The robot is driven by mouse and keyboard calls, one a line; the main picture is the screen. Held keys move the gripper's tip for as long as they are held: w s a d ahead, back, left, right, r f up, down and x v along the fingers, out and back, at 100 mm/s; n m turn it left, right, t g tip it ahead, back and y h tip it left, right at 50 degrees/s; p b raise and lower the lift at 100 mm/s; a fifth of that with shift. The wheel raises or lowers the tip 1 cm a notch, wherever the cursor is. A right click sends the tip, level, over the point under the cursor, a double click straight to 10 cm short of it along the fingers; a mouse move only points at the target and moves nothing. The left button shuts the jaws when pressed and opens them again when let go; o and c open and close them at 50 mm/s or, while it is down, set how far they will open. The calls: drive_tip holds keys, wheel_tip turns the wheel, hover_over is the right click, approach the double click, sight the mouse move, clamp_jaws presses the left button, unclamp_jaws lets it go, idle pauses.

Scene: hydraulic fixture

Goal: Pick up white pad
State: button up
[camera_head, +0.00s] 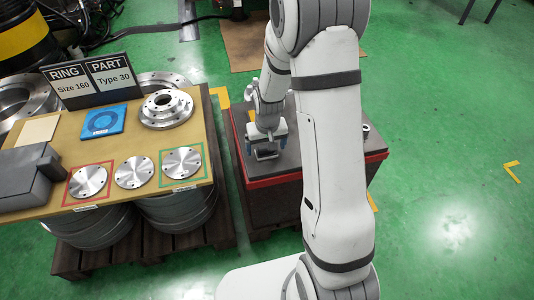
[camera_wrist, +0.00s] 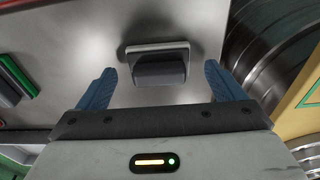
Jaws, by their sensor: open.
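A small dark grey block on a pale, white-edged plate, which looks like the white pad (camera_wrist: 158,50), lies on the grey top of the red-edged cabinet. In the wrist view it sits ahead of and between the two blue fingers of my gripper (camera_wrist: 159,70), with a gap on each side. In the head view my gripper (camera_head: 267,143) points down over the cabinet top, left of my arm. A dark piece at the fingertips, likely the pad (camera_head: 267,154), shows there. My gripper is open and holds nothing.
Red and green pieces (camera_wrist: 18,77) lie at the wrist view's left edge. The cabinet (camera_head: 283,193) stands beside a wooden-topped table (camera_head: 120,155) bearing metal discs, a flanged ring (camera_head: 166,108), a blue square (camera_head: 103,121) and a sign (camera_head: 92,78).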

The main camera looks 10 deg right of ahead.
sight(266, 147)
drive_tip(key=shift+w+f, duration=0.1)
drive_tip(key=shift+f, duration=0.55)
drive_tip(key=shift+c, duration=0.2)
drive_tip(key=c, duration=1)
wheel_tip(266, 147, up, 10)
drive_tip(key=p, duration=0.2)
drive_tip(key=shift+r+p, duration=0.1)
drive_tip(key=shift+p, duration=0.3)
drive_tip(key=shift+c, duration=0.2)
drive_tip(key=o, duration=0.5)
drive_tip(key=c, duration=0.6)
